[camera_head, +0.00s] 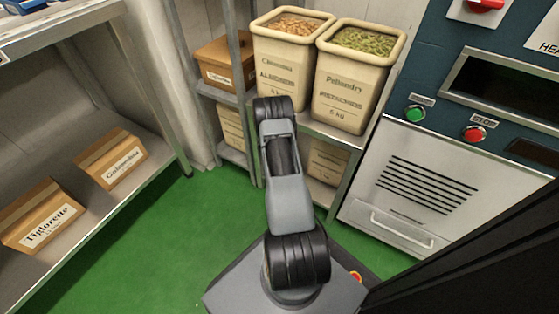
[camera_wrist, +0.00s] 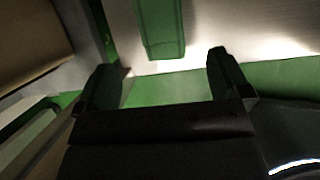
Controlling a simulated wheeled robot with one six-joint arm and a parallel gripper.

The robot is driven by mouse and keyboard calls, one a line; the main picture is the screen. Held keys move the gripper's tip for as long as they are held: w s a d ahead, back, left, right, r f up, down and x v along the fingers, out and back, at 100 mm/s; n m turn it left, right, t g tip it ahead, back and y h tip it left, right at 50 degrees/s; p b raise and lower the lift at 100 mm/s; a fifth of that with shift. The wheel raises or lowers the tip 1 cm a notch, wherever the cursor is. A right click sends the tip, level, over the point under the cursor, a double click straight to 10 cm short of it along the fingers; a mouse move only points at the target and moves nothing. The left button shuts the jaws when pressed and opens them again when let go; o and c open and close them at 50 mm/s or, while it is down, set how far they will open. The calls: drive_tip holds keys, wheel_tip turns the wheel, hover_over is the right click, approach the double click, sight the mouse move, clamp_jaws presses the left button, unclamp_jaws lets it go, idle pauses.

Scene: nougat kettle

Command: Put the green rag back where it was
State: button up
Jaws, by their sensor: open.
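A flat green piece that looks like the green rag (camera_wrist: 161,28) hangs down from the top edge of the wrist view, against a pale surface. Its upper part is cut off by the frame. My gripper (camera_wrist: 166,78) is open, its two dark fingers spread apart with nothing between them. The rag lies beyond the fingertips, in line with the gap between them, and appears apart from both. In the head view I see neither the rag nor my gripper; my arm blocks part of the scene.
In the head view, tubs of almonds (camera_head: 289,70) and pistachios (camera_head: 352,85) stand on a metal shelf. To the right is a machine with a vented panel (camera_head: 403,205) and handle. Cardboard boxes (camera_head: 110,158) sit on the left shelf. Green floor (camera_head: 165,250) is clear between.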

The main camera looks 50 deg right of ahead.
drive_tip(key=shift+p+v, duration=0.35)
drive_tip(key=shift+v, duration=1.1)
